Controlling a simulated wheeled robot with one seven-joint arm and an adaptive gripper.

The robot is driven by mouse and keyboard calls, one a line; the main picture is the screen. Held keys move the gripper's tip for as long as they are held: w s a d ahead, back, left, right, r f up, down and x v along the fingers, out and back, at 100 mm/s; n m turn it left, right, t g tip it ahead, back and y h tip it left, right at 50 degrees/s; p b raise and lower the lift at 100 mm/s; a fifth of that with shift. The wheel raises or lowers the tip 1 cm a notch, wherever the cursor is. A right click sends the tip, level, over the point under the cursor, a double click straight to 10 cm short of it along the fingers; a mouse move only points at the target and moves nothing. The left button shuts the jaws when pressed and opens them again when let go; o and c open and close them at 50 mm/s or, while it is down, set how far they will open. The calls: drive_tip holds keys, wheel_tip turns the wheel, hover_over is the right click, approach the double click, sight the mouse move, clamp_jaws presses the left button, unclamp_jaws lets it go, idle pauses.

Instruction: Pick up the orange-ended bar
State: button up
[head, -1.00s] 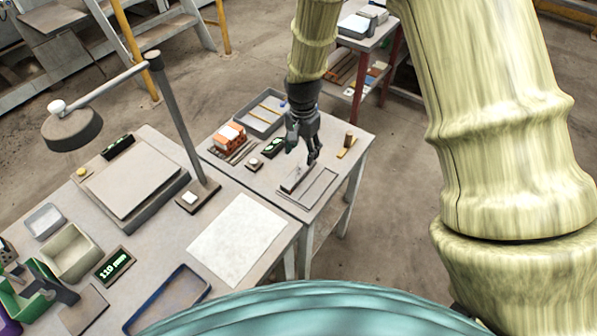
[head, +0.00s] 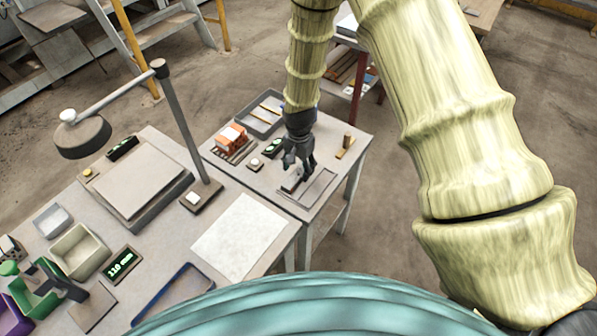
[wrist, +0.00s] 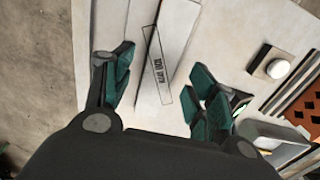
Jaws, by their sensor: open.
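My gripper (head: 299,172) is open and points down over the small table; it also shows in the wrist view (wrist: 166,82). A pale grey bar (wrist: 172,42) with dark lettering lies between the two spread fingers in the wrist view, apart from both. The same bar (head: 291,183) shows in the head view, partly under the fingers. I see no orange end on it; its lower end in the wrist view is close to my gripper body. Which piece is the orange-ended bar I cannot tell for certain.
An orange brick (head: 233,136) and a grey tray (head: 275,131) with yellowish strips stand behind. A round white button (wrist: 278,68) sits nearby. A lamp and larger bench are left.

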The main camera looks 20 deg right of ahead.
drive_tip(key=shift+f, duration=0.95)
clamp_jaws()
drive_tip(key=shift+r, duration=0.1)
